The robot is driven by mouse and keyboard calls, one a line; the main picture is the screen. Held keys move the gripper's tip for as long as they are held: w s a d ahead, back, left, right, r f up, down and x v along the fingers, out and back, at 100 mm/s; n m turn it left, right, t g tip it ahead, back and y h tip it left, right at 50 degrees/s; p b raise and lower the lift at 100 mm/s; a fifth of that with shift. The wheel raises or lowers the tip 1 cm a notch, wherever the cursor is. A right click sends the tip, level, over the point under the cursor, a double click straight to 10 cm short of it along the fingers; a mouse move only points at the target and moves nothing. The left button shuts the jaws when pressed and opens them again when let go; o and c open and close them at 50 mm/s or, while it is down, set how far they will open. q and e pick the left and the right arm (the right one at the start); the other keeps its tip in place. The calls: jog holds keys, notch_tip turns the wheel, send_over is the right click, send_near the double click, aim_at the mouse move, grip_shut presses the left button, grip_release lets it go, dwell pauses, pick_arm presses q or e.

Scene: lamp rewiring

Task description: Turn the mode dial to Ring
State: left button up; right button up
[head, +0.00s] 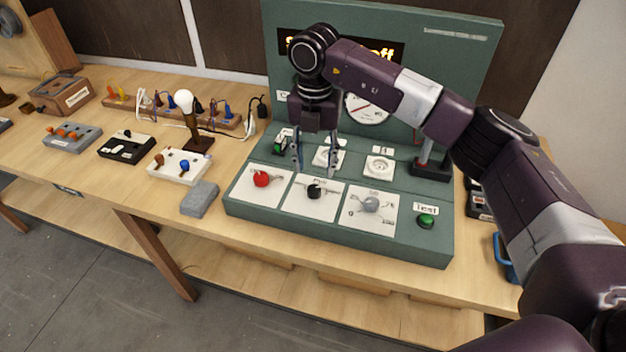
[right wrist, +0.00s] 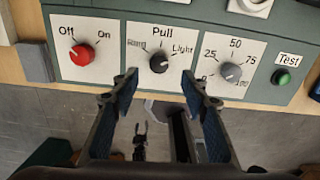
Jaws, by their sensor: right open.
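The black mode dial (head: 314,191) sits on the middle white plate of the green console (head: 240,207). In the right wrist view the dial (right wrist: 159,63) has the labels Ring at its left, Pull above and Light at its right. Its pointer is too small to read surely. My right gripper (head: 315,165) is open and empty, pointing down above the console. In the right wrist view its fingertips (right wrist: 160,80) stand apart either side of the dial's line, not visibly touching it. A dark two-pronged shape (right wrist: 140,138) over the floor may be my left gripper.
The red Off/On dial (right wrist: 82,54) is left of the mode dial; the grey numbered dial (right wrist: 230,72) and green Test button (right wrist: 282,77) are right. A grey block (head: 200,199) lies beside the console. A lamp (head: 186,107) stands farther left.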

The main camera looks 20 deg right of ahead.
aim_at(314, 188)
notch_tip(314, 188, down, 6)
jog(key=shift+f+p, duration=0.1)
jog(key=shift+p, duration=0.95)
jog(key=shift+a+f, duration=0.1)
jog(key=shift+f, duration=0.35)
jog(key=shift+c, duration=0.6)
grip_shut()
